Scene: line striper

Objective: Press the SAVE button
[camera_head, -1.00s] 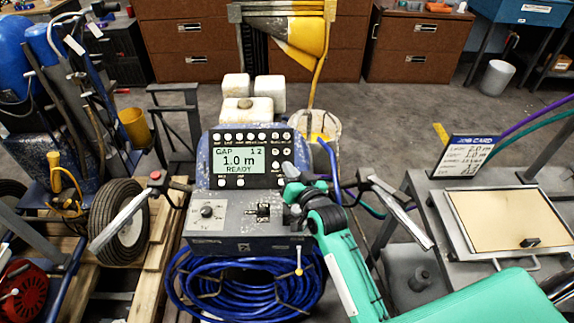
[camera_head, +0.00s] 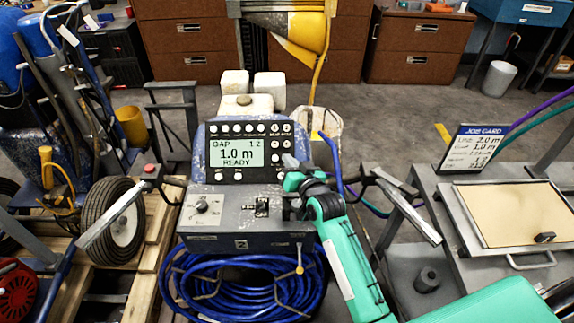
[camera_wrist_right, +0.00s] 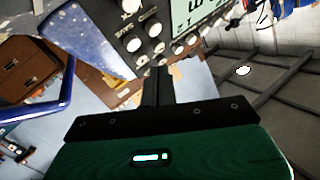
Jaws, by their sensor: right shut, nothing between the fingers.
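The control panel (camera_head: 258,176) of the line striper has a lit screen (camera_head: 236,153) reading GAP, 1.0 m, READY. Round white buttons run along its top, right side and bottom. My right gripper (camera_head: 289,165) is at the panel's lower right corner, shut and empty. In the right wrist view its shut fingers (camera_wrist_right: 158,82) point at the panel's edge, near several buttons (camera_wrist_right: 155,47). I cannot tell whether they touch. My left gripper is not in view.
A knob (camera_head: 201,207) and a lever switch (camera_head: 262,207) sit below the panel. Handlebars (camera_head: 114,216) flank the machine. A coiled blue hose (camera_head: 235,290) hangs below. A job card sign (camera_head: 474,150) stands on the bench at right.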

